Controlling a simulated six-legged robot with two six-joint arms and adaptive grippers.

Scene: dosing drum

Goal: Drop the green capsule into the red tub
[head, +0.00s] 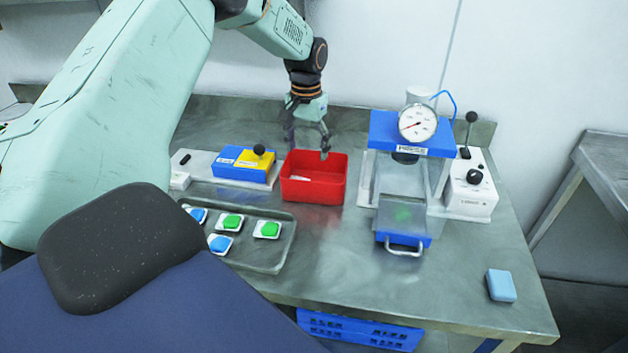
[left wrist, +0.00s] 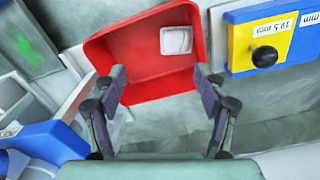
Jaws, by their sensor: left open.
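The red tub (head: 313,190) stands on the steel bench in the middle of the head view. It also shows in the left wrist view (left wrist: 155,82). A small white square piece (left wrist: 176,40) lies on its floor; I cannot tell what is on its underside. My left gripper (head: 307,143) is open and empty over the tub's back side, its two fingers apart in the left wrist view (left wrist: 162,85). Two green pieces on white square bases, a left one (head: 232,222) and a right one (head: 268,229), lie in the grey tray. My right gripper is not in view.
The grey tray (head: 262,266) also holds blue-topped pieces (head: 220,243). A blue-and-yellow box (head: 243,164) stands left of the tub. A blue press with a dial gauge (head: 417,122) stands right of it, a green patch inside. A light blue block (head: 501,285) lies front right.

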